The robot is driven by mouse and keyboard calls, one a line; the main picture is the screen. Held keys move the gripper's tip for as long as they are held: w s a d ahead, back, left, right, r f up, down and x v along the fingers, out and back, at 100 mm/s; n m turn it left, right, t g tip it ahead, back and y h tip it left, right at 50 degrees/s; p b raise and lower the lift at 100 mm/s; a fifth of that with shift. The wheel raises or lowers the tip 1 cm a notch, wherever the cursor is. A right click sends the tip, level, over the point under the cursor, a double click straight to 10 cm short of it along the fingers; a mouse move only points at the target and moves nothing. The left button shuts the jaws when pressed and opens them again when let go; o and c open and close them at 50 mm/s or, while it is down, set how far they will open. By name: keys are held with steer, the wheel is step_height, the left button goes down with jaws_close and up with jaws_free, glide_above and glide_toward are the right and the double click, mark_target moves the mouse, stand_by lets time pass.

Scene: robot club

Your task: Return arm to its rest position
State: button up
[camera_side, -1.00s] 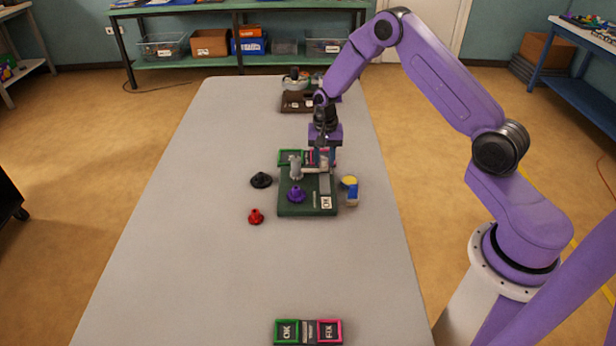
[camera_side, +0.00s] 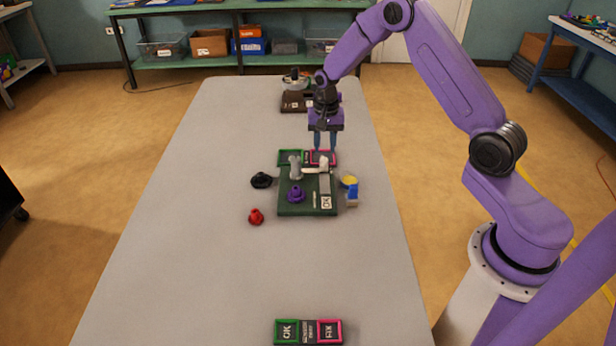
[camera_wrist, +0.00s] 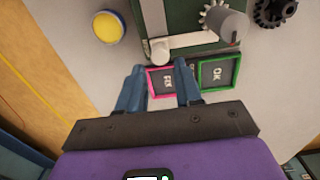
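My gripper (camera_side: 325,146) hangs above the far end of the green board, its two blue fingers apart and empty. In the wrist view my gripper (camera_wrist: 160,68) also shows its fingers spread, with a pink-framed FIX square (camera_wrist: 168,80) beneath and beyond them. The green board (camera_side: 290,209) lies on the table and carries a grey upright post (camera_side: 295,168), a white arm (camera_side: 314,170), and a purple knob-shaped part (camera_side: 296,195). The gripper touches none of these.
A black gear part (camera_side: 261,180) and a red part (camera_side: 256,217) lie left of the board. A brown device (camera_side: 297,103) sits farther back. An OK/FIX tray (camera_side: 308,332) lies near the front; the table between is clear.

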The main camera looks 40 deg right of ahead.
steer(key=shift+r, duration=0.5)
steer(key=shift+a, duration=0.1)
steer(key=s+a+r+n, duration=1)
steer(key=s+a+r, duration=0.1)
steer(key=s+a, duration=0.35)
steer(key=s+r+n, duration=0.2)
steer(key=s+n, duration=0.3)
steer(key=s, duration=0.6)
steer(key=s+r+n, duration=0.3)
steer(key=s+n, duration=0.3)
steer(key=s, duration=0.6)
steer(key=shift+n, duration=0.3)
steer(key=shift+w, duration=0.1)
